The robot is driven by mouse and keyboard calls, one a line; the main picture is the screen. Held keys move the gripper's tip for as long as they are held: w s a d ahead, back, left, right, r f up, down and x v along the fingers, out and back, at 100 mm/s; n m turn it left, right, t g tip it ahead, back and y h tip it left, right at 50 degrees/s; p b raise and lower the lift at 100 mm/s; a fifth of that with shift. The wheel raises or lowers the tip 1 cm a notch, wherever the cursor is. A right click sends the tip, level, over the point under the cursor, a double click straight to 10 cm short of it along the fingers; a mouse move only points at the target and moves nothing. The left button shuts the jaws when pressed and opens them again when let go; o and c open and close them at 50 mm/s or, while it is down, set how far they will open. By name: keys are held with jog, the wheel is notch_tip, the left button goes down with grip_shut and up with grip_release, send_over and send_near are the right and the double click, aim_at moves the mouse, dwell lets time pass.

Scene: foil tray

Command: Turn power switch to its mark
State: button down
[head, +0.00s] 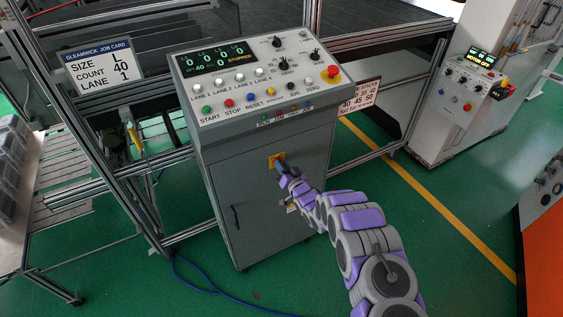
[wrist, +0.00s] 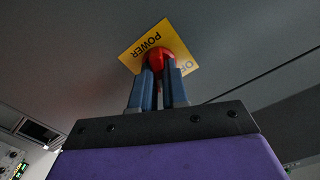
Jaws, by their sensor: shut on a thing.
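The power switch (wrist: 159,58) is a red knob on a yellow plate (wrist: 178,44) marked POWER, with part of a second word, "OF", showing at its right. The plate (head: 275,160) sits on the upper front of the grey control cabinet (head: 257,197). My gripper (wrist: 160,77) is shut on the red knob, with one blue finger on each side of it. In the head view my gripper (head: 281,167) reaches the plate from the lower right and hides the knob. The fingers cover the lower part of the plate, so the knob's pointing direction cannot be told.
The cabinet's top panel (head: 255,85) carries several buttons, knobs, a red emergency stop (head: 330,73) and a lit display (head: 215,57) reading STOPPED. A job card (head: 99,65) stands at the left. A blue cable (head: 197,288) lies on the green floor. Free floor lies right of the cabinet.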

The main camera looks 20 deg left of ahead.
jog(key=shift+w+d+m+p, duration=0.1)
jog(key=shift+m+p, duration=1)
jog(key=shift+m, duration=0.7)
jog(key=c, duration=1.1)
grip_release()
jog(key=shift+w, duration=0.15)
jog(key=shift+c, duration=0.2)
jog(key=shift+f, duration=0.1)
jog(key=p+v, duration=0.1)
jog(key=v, duration=1.6)
jog(key=shift+s, duration=0.25)
